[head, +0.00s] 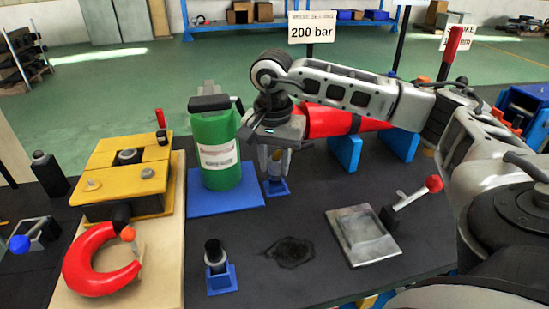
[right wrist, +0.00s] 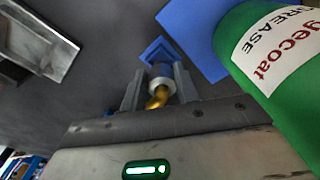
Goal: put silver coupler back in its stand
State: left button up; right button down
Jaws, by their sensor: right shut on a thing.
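The silver coupler (right wrist: 161,82), with a brass-coloured end, is between the fingers of my right gripper (right wrist: 158,90). In the head view the coupler (head: 274,166) hangs upright below the right gripper's body, partly hidden by the fingers. My right gripper (head: 277,165) is shut on it. A small blue stand (head: 277,188) is directly below the coupler and also shows beyond it in the right wrist view (right wrist: 152,48). I cannot tell whether the coupler's lower end is inside the stand or just above it. My left gripper is not in view.
A green grease drum (head: 215,155) on a blue mat (head: 225,203) stands close left of the gripper. A second blue stand (head: 220,280) holds a black part nearer me. A metal plate (head: 362,235) and red-knobbed lever (head: 412,197) lie right.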

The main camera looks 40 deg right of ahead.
jog(key=shift+f, duration=0.25)
dwell(0.4)
jog(key=shift+f+b, duration=0.9)
jog(key=shift+f, duration=0.1)
jog(key=c, duration=1)
grip_release()
jog(key=shift+a+r+p, duration=0.15)
jog(key=shift+r+p, duration=1.85)
jog(key=shift+r, duration=0.5)
